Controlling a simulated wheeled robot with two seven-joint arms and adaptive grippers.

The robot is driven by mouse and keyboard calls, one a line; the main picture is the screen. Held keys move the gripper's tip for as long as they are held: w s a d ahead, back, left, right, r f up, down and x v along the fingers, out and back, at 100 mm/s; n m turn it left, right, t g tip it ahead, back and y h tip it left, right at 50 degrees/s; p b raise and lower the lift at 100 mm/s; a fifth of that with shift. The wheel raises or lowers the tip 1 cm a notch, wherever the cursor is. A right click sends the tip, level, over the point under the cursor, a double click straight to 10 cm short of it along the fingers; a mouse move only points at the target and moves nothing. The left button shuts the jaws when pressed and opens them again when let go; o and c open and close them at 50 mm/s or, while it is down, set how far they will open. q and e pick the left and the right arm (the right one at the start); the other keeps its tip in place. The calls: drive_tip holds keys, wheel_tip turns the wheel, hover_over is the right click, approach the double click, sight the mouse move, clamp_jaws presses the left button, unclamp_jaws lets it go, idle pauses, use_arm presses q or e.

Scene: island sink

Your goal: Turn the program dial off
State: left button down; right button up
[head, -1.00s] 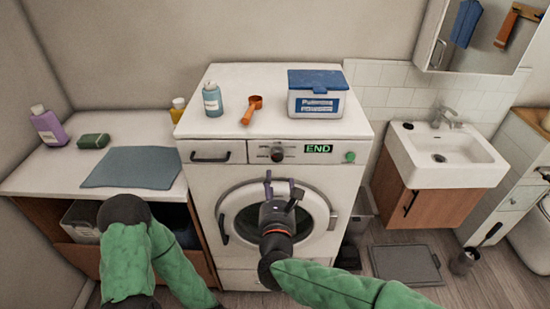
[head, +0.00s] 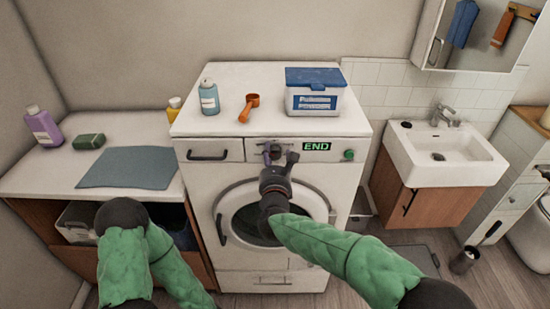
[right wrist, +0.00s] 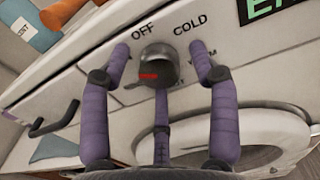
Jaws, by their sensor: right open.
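The program dial (right wrist: 158,68) is a dark round knob with a red mark on the washing machine's front panel. In the right wrist view the labels OFF and COLD show above it. My right gripper (right wrist: 158,60) is open, with its purple fingers on either side of the dial; I cannot tell if they touch it. In the head view my right gripper (head: 280,152) covers the dial. The washing machine (head: 250,265) has a green END display (head: 317,146). My left arm is low at the left; its gripper is not seen.
A counter with a grey cloth (head: 130,168) is at left. A sink (head: 450,152) is at right.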

drive_tip(key=c, duration=1.1)
drive_tip(key=shift+c, duration=0.2)
drive_tip(key=shift+n, duration=0.3)
